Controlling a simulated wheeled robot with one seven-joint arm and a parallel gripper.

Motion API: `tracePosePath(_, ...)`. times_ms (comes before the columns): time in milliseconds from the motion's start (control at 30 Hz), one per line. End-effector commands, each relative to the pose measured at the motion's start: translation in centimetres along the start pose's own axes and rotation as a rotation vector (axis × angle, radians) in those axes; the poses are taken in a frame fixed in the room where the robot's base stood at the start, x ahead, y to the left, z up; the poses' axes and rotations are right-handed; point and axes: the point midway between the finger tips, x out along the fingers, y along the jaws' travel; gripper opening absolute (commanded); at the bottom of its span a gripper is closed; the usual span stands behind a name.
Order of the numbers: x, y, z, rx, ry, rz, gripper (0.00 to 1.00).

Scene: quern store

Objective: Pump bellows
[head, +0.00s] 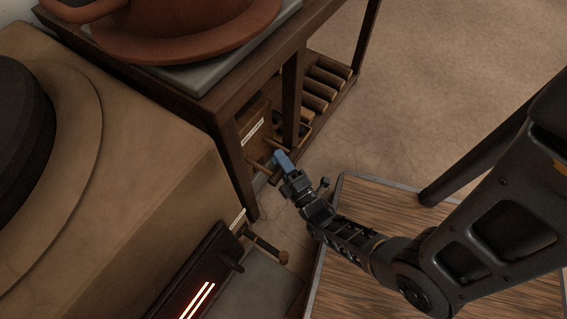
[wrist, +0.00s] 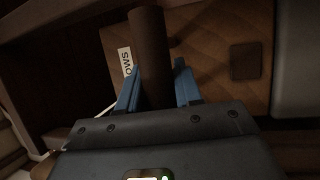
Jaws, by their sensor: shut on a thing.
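The bellows (head: 256,112) is a brown wooden box-like body with a white label (head: 252,132), set under the table in the head view. In the wrist view its quilted brown side (wrist: 215,50) fills the background, and the label is partly readable. A dark round handle (wrist: 149,40) stands out towards me there. My gripper (head: 279,157) has blue fingers, and in the wrist view they are shut around this handle, one on each side. In the head view a short wooden bar (head: 261,168) shows beside the fingers; the grip itself is partly hidden.
A tan stove or furnace (head: 150,190) stands close on the left, with a glowing slot (head: 197,301) and a wooden-knobbed door handle (head: 268,246) near my arm. The dark table frame (head: 238,180) stands around the bellows. Open floor (head: 450,70) lies at right.

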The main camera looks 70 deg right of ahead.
Motion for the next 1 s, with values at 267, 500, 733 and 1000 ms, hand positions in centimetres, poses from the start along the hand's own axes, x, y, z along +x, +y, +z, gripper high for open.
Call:
tracePosePath(267,2.9,-0.8,-1.2,0.0,0.001,0.0,0.0)
tracePosePath(500,3.5,-0.9,-1.5,0.001,0.002,-0.004,0.0)
tracePosePath(733,3.4,-0.8,-1.5,0.001,0.002,-0.004,0.41)
tracePosePath(1000,3.5,-0.8,-1.5,0.0,0.001,-0.002,0.55)
